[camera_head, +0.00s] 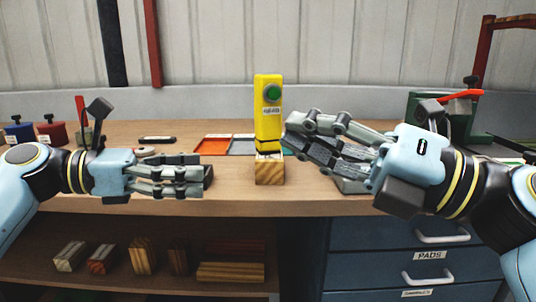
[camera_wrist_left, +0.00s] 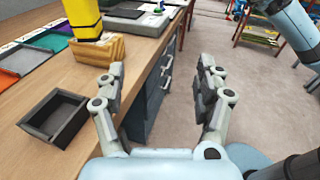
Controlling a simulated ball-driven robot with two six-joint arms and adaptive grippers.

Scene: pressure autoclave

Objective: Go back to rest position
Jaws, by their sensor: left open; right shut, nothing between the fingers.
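My left gripper (camera_head: 205,176) is in the left half of the head view, level above the front of the workbench. In the left wrist view, its two fingers (camera_wrist_left: 162,72) stand wide apart with nothing between them, the floor showing through the gap. My right gripper (camera_head: 288,130) points left, its fingers together and empty. Its fingertips are close to the right side of an upright yellow device (camera_head: 268,115) with a green button; whether they touch it I cannot tell. The yellow device stands in a wooden block (camera_head: 270,176), also seen in the left wrist view (camera_wrist_left: 112,48).
The workbench (camera_head: 310,199) has a dark open tray (camera_wrist_left: 82,98) near its front edge, beside my left gripper. Coloured flat trays (camera_wrist_left: 18,62) lie farther back. A green machine (camera_head: 425,104) with a red lever stands behind my right arm. Blue drawers (camera_head: 410,235) and a shelf of wooden blocks are below.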

